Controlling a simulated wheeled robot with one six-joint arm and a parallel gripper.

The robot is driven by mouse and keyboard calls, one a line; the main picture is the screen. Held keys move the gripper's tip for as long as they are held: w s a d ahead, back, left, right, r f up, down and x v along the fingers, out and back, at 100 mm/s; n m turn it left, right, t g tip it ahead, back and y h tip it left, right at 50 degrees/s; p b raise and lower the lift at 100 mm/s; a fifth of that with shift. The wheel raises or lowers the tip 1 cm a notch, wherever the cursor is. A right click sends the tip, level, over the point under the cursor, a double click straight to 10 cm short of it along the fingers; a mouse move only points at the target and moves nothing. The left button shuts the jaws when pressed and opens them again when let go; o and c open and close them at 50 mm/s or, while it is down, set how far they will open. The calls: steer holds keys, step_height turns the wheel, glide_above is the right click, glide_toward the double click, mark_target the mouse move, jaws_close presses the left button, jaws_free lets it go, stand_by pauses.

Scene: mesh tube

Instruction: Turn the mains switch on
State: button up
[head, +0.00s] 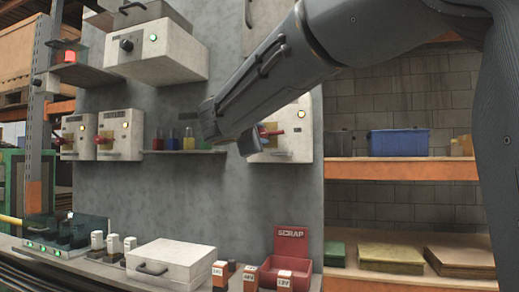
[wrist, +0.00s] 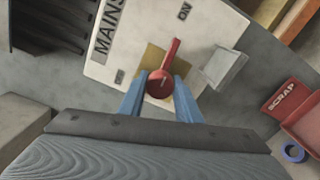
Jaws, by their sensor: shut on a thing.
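The mains switch box (wrist: 130,42) is pale, with "MAINS" and "ON" printed on its face, and looks tilted in the wrist view. Its red lever (wrist: 172,52) has a round end (wrist: 160,84) and slants up, leaning towards the "ON" side of the picture. The blue fingertips of my gripper (wrist: 159,93) sit on either side of the round end and are shut on it. In the head view, my arm partly covers a pale box (head: 297,130) with a red lever, and my gripper (head: 262,140) is at its left side. A smaller label on the box is too blurred to read.
Other pale boxes with red levers (head: 122,135) are on the wall to the left. A shelf with small coloured jars (head: 182,142) is between. A red scrap bin (head: 288,268) and a pale lidded box (head: 170,260) stand on the bench below.

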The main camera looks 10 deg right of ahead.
steer(key=shift+m+b, duration=0.6)
steer(key=shift+b, duration=0.35)
steer(key=o, duration=1.1)
steer(key=shift+c, duration=0.2)
steer(key=v, duration=0.7)
steer(key=shift+s+a, duration=0.2)
steer(key=shift+s, duration=0.15)
steer(key=shift+f, duration=0.1)
